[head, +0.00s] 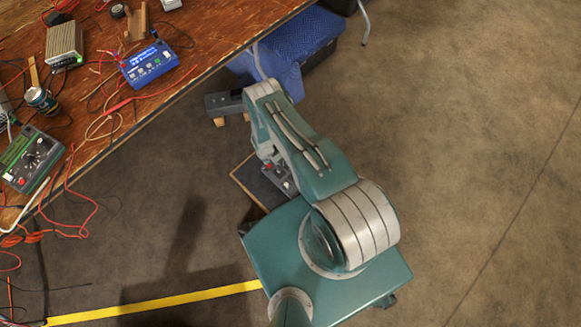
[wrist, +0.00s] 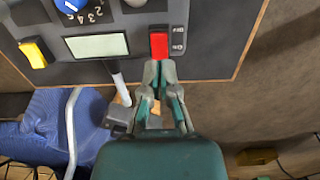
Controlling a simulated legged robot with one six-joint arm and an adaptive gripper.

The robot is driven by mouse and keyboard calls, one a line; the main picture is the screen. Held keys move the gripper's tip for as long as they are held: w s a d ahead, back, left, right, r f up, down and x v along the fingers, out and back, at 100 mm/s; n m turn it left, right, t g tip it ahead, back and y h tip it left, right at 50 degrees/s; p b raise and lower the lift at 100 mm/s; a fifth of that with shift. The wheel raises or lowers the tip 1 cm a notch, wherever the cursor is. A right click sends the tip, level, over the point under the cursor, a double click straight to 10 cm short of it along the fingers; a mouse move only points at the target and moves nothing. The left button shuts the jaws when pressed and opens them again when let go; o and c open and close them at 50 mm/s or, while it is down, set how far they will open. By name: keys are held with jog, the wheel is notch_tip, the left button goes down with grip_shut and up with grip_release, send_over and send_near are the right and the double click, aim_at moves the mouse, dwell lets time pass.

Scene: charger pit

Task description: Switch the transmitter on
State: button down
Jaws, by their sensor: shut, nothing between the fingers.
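The transmitter is a dark panel (wrist: 205,50) with a red rocker switch (wrist: 159,45), a pale display (wrist: 96,46), a blue numbered dial (wrist: 72,4) and a yellow control (wrist: 34,53) in the wrist view. My gripper (wrist: 159,66) is shut and empty, its tips at the near edge of the red switch. I cannot tell whether they touch it.
The transmitter is over a wood-edged dark board (head: 243,188) on the floor. A wooden bench (head: 112,115) at upper left carries a blue box (head: 150,64), a green meter (head: 30,160) and loose cables. Blue cloth (head: 300,45) lies beyond my arm. Floor at right is clear.

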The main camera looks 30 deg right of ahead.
jog(key=shift+f, duration=0.85)
dwell(0.5)
jog(key=shift+r, duration=3.5)
